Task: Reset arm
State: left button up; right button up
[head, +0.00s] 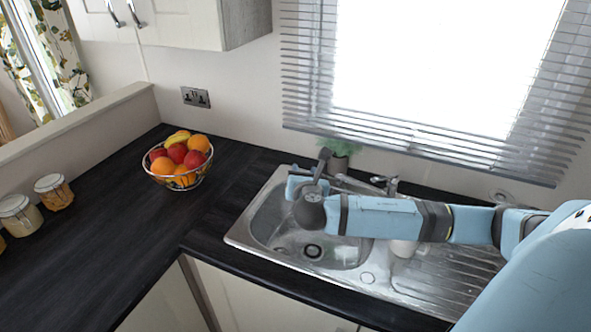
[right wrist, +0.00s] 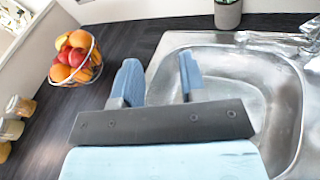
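My right arm reaches in from the right in the head view, and its gripper (head: 308,186) is over the sink (head: 236,236). In the right wrist view the two blue fingers of the right gripper (right wrist: 158,82) stand apart with a gap between them and nothing held. The sink basin (right wrist: 240,62) lies below and beyond the fingers. My left gripper is not in view.
A fruit bowl (head: 180,162) stands on the dark counter (head: 100,235) left of the sink. Several jars (head: 54,191) are at the far left. A tap (head: 391,185) and a potted plant (head: 340,152) are behind the sink. The counter's middle is clear.

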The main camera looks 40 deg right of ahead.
jog(key=s+a+f+m+g+y, duration=0.1)
jog(key=s+a+f+m+y, duration=0.4)
jog(key=a+f, duration=0.45)
jog(key=s+a+f+m+g+y, duration=0.2)
jog(key=s+a+f+m+y, duration=0.3)
jog(key=a+f, duration=0.4)
jog(key=s+a+f+m+y, duration=0.1)
jog(key=s+a+f+m, duration=0.1)
jog(key=s+m, duration=0.5)
jog(key=s+a+f+m+y, duration=0.1)
jog(key=s+a+f+m, duration=0.2)
jog(key=s+f+m, duration=0.2)
jog(key=shift+s+a+f+m+t, duration=0.15)
jog(key=shift+s+a+m+t, duration=0.2)
jog(key=shift+s+m, duration=0.7)
